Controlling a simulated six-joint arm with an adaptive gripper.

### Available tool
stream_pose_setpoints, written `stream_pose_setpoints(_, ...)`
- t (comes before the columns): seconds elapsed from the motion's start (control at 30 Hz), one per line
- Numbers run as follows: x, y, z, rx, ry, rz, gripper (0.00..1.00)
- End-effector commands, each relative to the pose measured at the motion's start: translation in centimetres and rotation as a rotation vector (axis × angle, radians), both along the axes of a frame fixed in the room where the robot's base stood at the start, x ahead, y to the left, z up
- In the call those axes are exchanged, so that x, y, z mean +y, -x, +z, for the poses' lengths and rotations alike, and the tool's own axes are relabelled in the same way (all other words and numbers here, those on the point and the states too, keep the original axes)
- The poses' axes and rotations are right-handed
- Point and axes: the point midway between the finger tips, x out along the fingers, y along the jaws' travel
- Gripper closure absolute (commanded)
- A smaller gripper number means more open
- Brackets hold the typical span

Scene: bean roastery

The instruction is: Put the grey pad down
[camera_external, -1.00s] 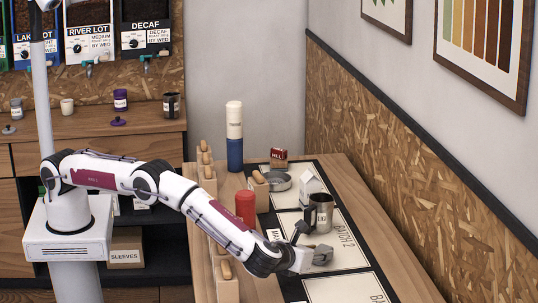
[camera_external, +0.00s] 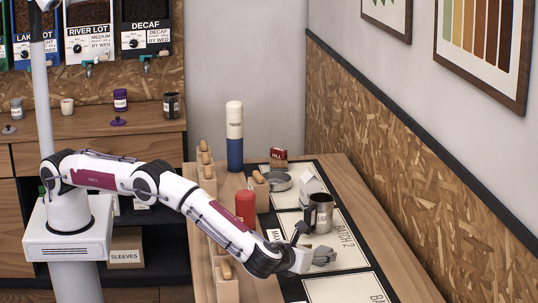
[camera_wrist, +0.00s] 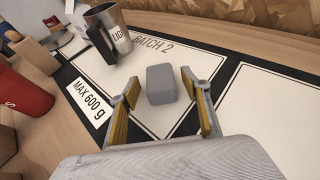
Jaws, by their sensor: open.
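The grey pad (camera_wrist: 161,85) is a small block with rounded edges. In the wrist view it sits on the white BATCH 2 panel (camera_wrist: 113,75), between my fingers and apart from both. My gripper (camera_wrist: 160,82) is open, with yellow-lined fingers to the left and right of the pad. In the external view my gripper (camera_external: 322,258) is low over the near part of the BATCH 2 panel. The pad is hard to tell from the fingers there.
A steel jug (camera_external: 320,212) with a dark handle stands just beyond my gripper. A red cylinder (camera_external: 245,206) and wooden-handled tools (camera_external: 259,178) are to the left. A white carton (camera_external: 311,184) and grey dish (camera_external: 277,181) stand farther back. The panel in front (camera_external: 345,288) is clear.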

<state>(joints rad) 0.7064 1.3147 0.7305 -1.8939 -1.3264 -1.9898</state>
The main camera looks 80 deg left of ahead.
Motion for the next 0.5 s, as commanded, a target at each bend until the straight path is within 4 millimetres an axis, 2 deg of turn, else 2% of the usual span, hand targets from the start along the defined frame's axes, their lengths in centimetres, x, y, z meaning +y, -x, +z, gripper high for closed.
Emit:
stream_pose_setpoints(0.27,-1.3,1.2,0.9,0.000,0.000,-0.003,0.53)
stream_pose_setpoints(0.5,-3.5,3.4,2.3,-0.001,0.001,-0.002,0.53)
